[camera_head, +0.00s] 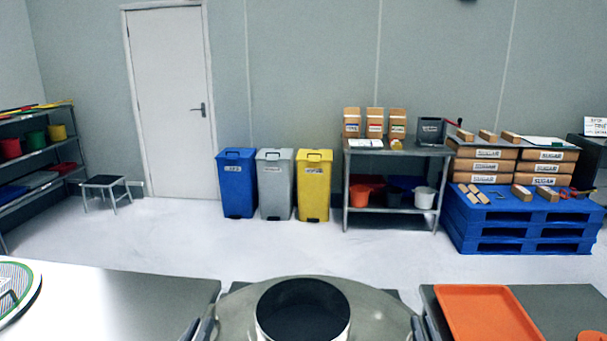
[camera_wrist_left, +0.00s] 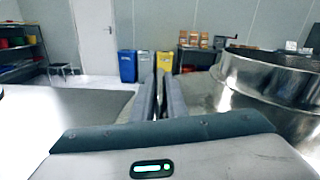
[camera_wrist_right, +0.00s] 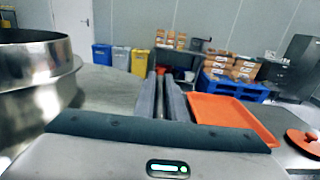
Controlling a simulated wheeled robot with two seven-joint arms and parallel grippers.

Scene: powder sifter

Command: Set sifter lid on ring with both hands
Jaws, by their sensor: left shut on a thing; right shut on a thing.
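The sifter lid (camera_head: 375,308) is a shiny metal dome with a short, wide, dark-mouthed collar (camera_head: 304,310) at its centre. It fills the bottom middle of the head view and looks about level. My left gripper (camera_head: 205,327) is shut on the lid's left edge. My right gripper (camera_head: 418,327) is shut on its right edge. The lid also shows at the right of the left wrist view (camera_wrist_left: 275,75) and at the left of the right wrist view (camera_wrist_right: 35,75). I cannot make out the ring; whether the lid touches anything below is hidden.
An orange tray (camera_head: 487,312) lies on the table to the right, with a round orange-red thing (camera_head: 590,336) beside it. A round, colour-rimmed screen (camera_head: 20,285) lies on the left table (camera_head: 120,300). Bins, a shelf and a blue pallet (camera_head: 525,222) stand far behind.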

